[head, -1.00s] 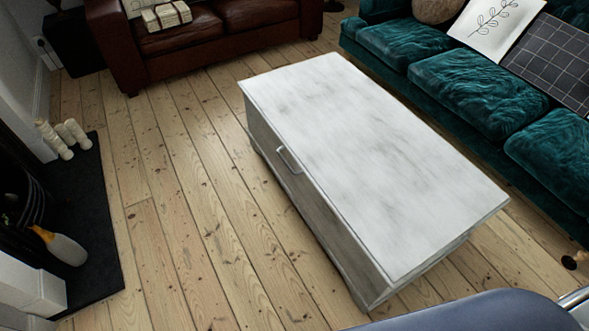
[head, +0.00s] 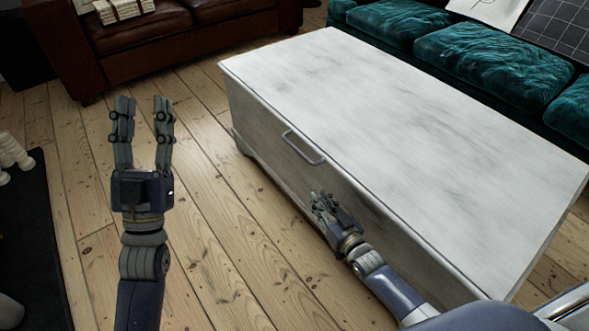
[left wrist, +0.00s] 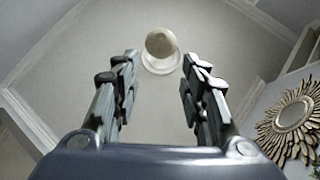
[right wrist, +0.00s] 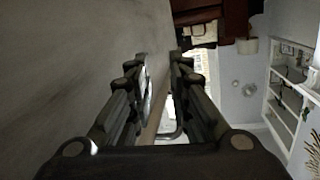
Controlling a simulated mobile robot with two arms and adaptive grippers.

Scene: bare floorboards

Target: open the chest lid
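The chest (head: 400,110) is a long whitewashed wooden box, its flat lid shut. A metal bar handle (head: 303,148) is on its long front side, just under the lid edge. My right gripper (head: 323,203) is open and empty, close to that front side, below and slightly right of the handle. My left gripper (head: 142,108) is open and empty, raised with fingers up, left of the chest.
A teal sofa (head: 490,65) stands close behind the chest. A brown leather sofa (head: 150,50) is at the back left. A dark hearth slab (head: 30,230) lies at the left. Bare floorboards (head: 225,240) are free in front of the chest.

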